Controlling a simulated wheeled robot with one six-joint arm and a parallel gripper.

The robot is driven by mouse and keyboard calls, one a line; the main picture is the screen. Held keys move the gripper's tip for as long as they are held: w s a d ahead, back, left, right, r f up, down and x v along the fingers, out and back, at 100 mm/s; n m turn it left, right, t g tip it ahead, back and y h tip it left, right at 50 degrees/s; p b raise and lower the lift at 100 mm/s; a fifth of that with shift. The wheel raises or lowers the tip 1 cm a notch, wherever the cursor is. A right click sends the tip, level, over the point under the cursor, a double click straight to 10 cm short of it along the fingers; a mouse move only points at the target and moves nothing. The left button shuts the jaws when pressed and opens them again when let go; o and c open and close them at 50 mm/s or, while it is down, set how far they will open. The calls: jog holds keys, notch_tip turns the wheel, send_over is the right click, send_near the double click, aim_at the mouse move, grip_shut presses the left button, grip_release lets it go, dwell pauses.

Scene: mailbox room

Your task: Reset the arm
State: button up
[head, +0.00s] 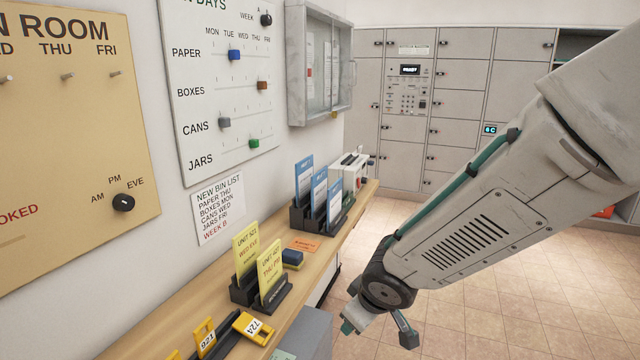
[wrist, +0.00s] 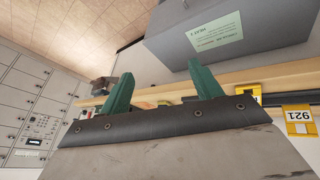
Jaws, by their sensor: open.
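My arm reaches in from the right side of the head view and slopes down to the left. My gripper (head: 378,332) hangs at its lower end, beside the wooden shelf's edge and over the floor side. Its fingers are spread and no object shows between them. In the wrist view my gripper (wrist: 160,70) shows two green fingers standing well apart, with the wooden shelf (wrist: 178,87) crossing behind them. The wrist view is tilted.
The wooden shelf carries yellow cards (head: 246,250), blue cards (head: 304,180), a dark blue block (head: 292,257) and yellow tags (head: 253,328). A grey box (wrist: 235,38) with a green label sits near the gripper. Grey lockers (head: 465,60) stand behind; tiled floor (head: 480,325) is open.

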jog(key=s+d+r+m+g+h, duration=0.25)
jog(key=s+d+r, duration=0.3)
jog(key=d, duration=0.45)
jog(key=s+d+r+m+g, duration=0.1)
jog(key=s+d+r+m, duration=0.2)
jog(key=s, duration=0.6)
jog(key=s+d+r+m+g, duration=0.1)
jog(key=s+d+r+m, duration=0.2)
jog(key=s, duration=0.6)
notch_tip(320, 180, up, 4)
jog(key=d+y, duration=0.1)
jog(key=d, duration=0.1)
jog(key=shift+s+d+f+m, duration=0.15)
jog(key=shift+d+f+m, duration=0.1)
jog(key=shift+d+m, duration=0.1)
